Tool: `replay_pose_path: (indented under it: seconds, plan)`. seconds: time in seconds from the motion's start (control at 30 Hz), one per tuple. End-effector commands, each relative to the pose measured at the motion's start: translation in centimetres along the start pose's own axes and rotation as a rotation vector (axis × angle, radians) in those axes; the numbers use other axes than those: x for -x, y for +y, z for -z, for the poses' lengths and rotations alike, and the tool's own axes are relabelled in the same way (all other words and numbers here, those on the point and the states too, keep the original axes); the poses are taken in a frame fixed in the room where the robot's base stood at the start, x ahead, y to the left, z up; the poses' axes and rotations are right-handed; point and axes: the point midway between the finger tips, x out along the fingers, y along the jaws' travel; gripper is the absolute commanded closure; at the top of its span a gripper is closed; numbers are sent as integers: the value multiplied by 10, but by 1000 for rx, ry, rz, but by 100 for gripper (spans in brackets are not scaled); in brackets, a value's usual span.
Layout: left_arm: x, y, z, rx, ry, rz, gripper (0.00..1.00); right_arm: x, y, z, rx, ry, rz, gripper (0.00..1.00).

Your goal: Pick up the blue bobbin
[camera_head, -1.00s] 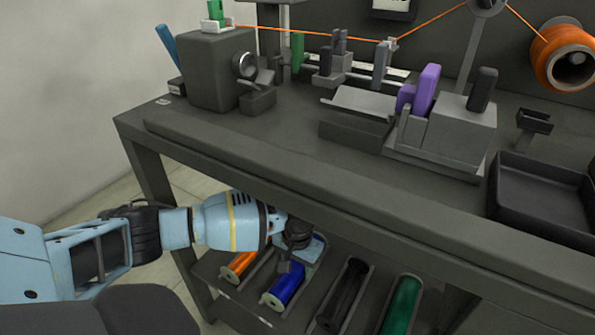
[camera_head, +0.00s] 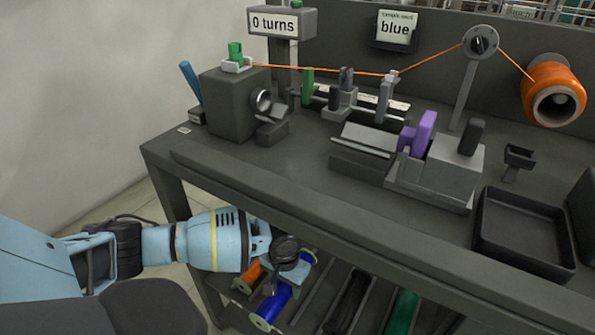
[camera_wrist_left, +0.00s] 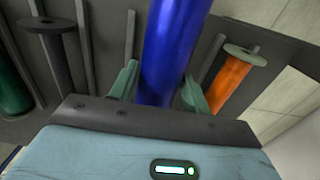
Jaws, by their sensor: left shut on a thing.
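The blue bobbin (camera_head: 272,306) is at the lower shelf under the bench, partly covered by my left gripper in the head view. In the left wrist view the blue bobbin (camera_wrist_left: 170,50) runs between the two pale green fingers of my left gripper (camera_wrist_left: 160,90). My left gripper (camera_head: 290,268) is shut on it. I cannot tell whether the bobbin is clear of the shelf. A card on the back panel (camera_head: 397,28) reads "blue". My right gripper is not in view.
An orange bobbin (camera_wrist_left: 232,78) lies close beside the blue one. Black (camera_head: 349,302) and green (camera_head: 401,312) bobbins lie in slots to the right. A dark tray (camera_head: 520,232) stands at the bench's right.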

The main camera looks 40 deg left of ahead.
Motion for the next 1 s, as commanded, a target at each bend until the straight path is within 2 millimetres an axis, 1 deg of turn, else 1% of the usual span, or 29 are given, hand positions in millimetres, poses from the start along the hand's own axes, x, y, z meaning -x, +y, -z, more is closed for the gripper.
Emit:
replay_pose_path:
  seconds: [0.03,0.2,0.3,0.4,0.5,0.63,1.0]
  plan:
    - [7,-3,-13,-2,1,-1,81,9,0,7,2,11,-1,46]
    - [8,-12,-48,-2,1,-1,81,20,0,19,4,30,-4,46]
    - [9,-16,-64,0,1,-1,81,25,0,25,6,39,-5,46]
    - [9,-19,-75,-1,1,-1,81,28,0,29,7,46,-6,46]
    - [9,-21,-83,0,1,-1,81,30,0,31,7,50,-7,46]
    - [9,-22,-88,1,2,-2,81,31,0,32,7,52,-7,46]
    - [9,-22,-89,0,2,-2,81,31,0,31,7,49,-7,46]
